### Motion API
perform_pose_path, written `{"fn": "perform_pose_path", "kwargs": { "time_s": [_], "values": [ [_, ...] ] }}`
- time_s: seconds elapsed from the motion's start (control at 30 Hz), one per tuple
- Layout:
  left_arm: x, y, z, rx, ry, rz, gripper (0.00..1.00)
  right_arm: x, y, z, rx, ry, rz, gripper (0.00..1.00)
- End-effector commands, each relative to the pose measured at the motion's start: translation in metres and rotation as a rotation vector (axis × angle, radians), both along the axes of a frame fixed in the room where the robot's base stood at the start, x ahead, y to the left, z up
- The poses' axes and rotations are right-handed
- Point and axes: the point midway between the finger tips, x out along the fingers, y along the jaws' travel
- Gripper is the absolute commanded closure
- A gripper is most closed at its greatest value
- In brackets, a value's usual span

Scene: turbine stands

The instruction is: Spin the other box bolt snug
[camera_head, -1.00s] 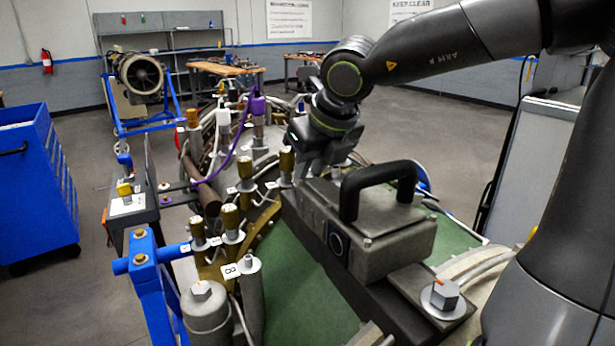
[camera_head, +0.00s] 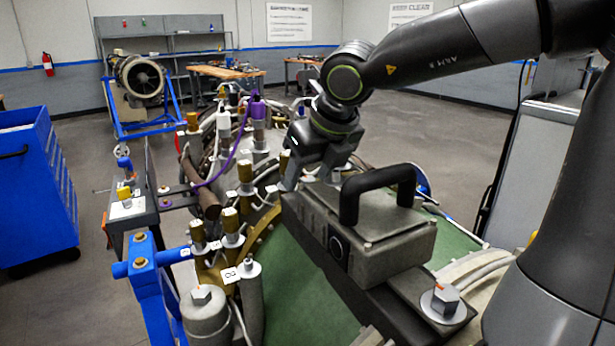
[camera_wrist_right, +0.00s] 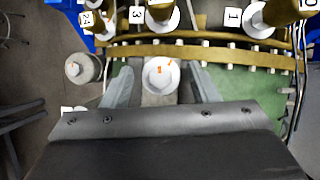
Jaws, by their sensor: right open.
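The grey box (camera_head: 392,245) with a black handle (camera_head: 378,185) sits on a dark bar over a green surface. Its near bolt (camera_head: 445,298), a hex head on a washer with an orange mark, is at the bar's near end. My right gripper (camera_head: 300,180) is at the far end of the box, and its body hides the far bolt in the head view. In the right wrist view the far bolt (camera_wrist_right: 161,75) has a pale round washer and orange marks. It lies between the open fingers (camera_wrist_right: 163,85), with gaps on both sides. My left gripper is out of view.
Several gold-topped fittings (camera_head: 230,222) and a purple-capped one (camera_head: 258,112) stand left of and beyond the gripper. A blue stand (camera_head: 150,290) is at the near left. In the wrist view a curved gold flange (camera_wrist_right: 200,55) runs just beyond the bolt.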

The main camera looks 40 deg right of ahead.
Motion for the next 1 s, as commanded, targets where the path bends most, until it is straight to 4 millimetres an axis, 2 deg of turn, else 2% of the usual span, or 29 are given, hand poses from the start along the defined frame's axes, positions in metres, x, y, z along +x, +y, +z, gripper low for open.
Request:
{"fn": "perform_pose_path", "kwargs": {
  "time_s": [0.6,1.0],
  "values": [
    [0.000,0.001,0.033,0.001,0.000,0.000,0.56,0.001,0.000,0.048,0.000,-0.001,0.000,0.46],
    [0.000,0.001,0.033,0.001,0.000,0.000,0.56,0.001,0.000,0.049,0.000,-0.001,0.000,0.46]
  ]
}}
